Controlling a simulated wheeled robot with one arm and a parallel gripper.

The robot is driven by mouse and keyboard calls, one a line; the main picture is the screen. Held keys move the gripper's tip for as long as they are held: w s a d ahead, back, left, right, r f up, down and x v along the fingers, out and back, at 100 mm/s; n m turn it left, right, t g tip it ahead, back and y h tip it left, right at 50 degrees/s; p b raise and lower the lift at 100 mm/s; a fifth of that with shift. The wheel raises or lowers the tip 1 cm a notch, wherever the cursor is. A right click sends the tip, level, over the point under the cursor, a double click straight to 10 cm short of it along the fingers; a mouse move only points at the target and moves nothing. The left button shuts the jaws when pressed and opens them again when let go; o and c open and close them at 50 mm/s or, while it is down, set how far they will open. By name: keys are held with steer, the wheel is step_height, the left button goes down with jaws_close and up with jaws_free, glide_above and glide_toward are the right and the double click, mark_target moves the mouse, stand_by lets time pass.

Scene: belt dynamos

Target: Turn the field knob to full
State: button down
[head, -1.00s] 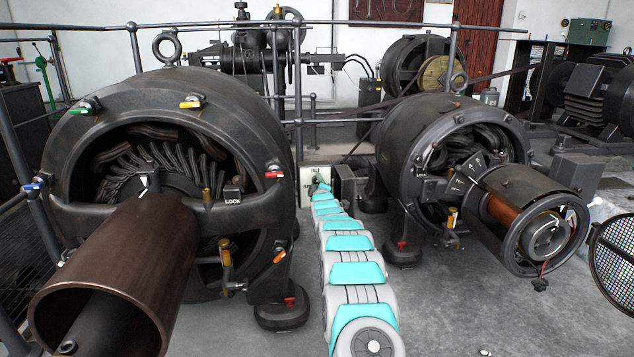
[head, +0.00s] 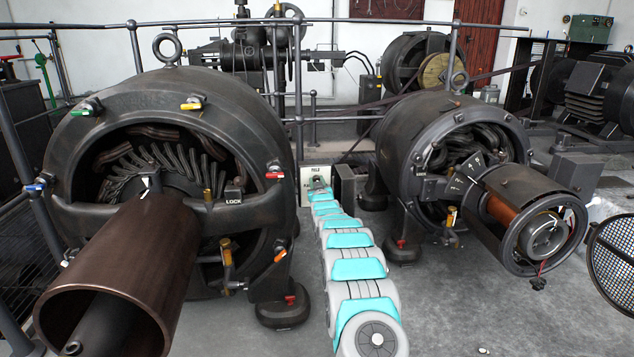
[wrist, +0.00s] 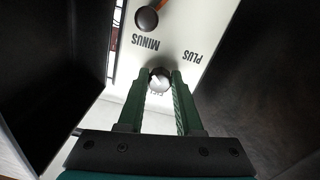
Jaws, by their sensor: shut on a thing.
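The field knob (wrist: 158,82) is a small round knob with a dark body and a pale, light-catching face. It sits on a white panel (wrist: 190,35) lettered MINUS and PLUS in the wrist view. My gripper (wrist: 162,76) has two green ribbed fingers, one on each side of the knob, shut on it. The lettering beside the knob is mostly hidden by the fingers. In the head view the white panel (head: 317,169) stands between the two dynamos, at the far end of my arm. There my arm hides the knob and fingers.
A large dark dynamo (head: 225,105) stands left of my arm, a smaller one (head: 405,135) right. In the wrist view a dark round terminal (wrist: 147,19) with an orange lead is above the knob. Dark walls flank the panel closely.

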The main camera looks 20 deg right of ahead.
steer(key=shift+f+m+p, duration=0.1)
steer(key=shift+m+p, duration=0.45)
steer(key=shift+m, duration=4.45)
steer(key=shift+a, duration=0.1)
steer(key=c, duration=0.6)
jaws_free()
steer(key=shift+v, duration=3.9)
